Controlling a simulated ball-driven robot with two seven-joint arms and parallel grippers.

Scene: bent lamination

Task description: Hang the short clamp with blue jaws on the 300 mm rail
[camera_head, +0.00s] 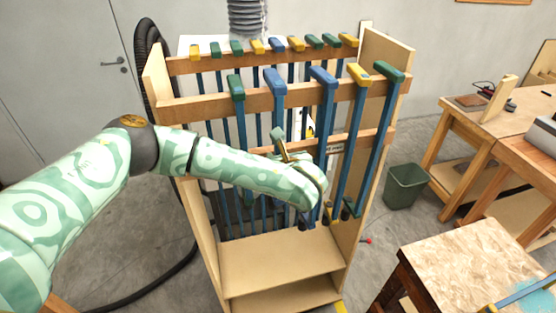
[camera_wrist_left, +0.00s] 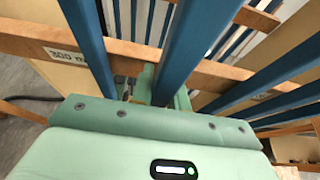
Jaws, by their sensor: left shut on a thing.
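My left gripper (camera_head: 296,157) is at the front of the clamp rack, below the front upper rail (camera_head: 258,95). In the left wrist view its fingers close around a blue clamp bar (camera_wrist_left: 192,45). This appears to be the clamp with a blue top jaw (camera_head: 323,77), though the hand hides part of the bar and I cannot be sure. Another blue-jawed clamp (camera_head: 275,82) hangs to its left. A lower rail carries a label (camera_head: 335,148), which reads about 300 mm in the left wrist view (camera_wrist_left: 68,55). My right gripper is out of view.
Green-jawed (camera_head: 388,71) and yellow-jawed (camera_head: 358,75) clamps hang close by on the right. A back rail (camera_head: 185,65) holds several more clamps. The rack's bottom shelf (camera_head: 280,262) is bare. A green bin (camera_head: 405,186) and a worktable (camera_head: 475,260) stand at the right.

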